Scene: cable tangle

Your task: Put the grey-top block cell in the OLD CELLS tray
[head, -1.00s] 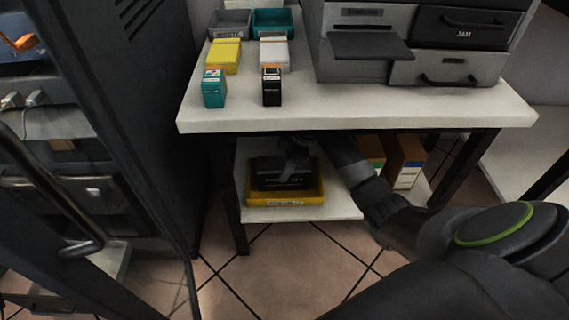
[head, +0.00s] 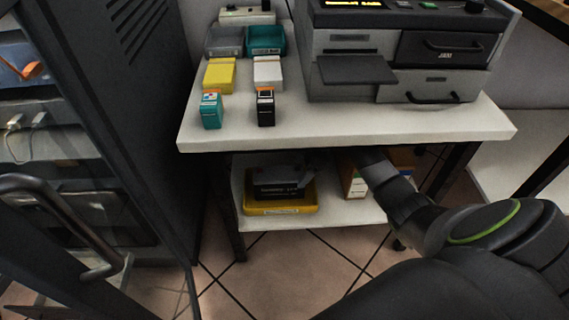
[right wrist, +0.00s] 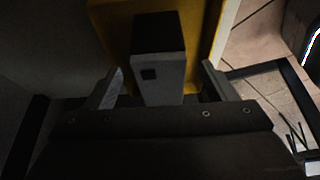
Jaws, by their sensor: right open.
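A block cell with a grey end and a dark part (right wrist: 158,75) is in the right wrist view, beside or in a yellow tray (right wrist: 214,22). The grey part has a small dark square on it. My right gripper (right wrist: 161,70) is open, with one finger on each side of the block and gaps showing. In the head view the yellow tray (head: 283,209) is on the lower shelf with a dark, labelled object (head: 278,188) at it. The tabletop hides part of my right arm. The tray's label is too small to read. My left gripper is not in view.
The white table (head: 330,130) overhangs the lower shelf (head: 345,213). On top are a grey bin (head: 224,42), a teal bin (head: 266,40), several small blocks and a grey machine (head: 395,55). Boxes (head: 354,180) stand right of the tray. A dark cabinet (head: 150,110) is left.

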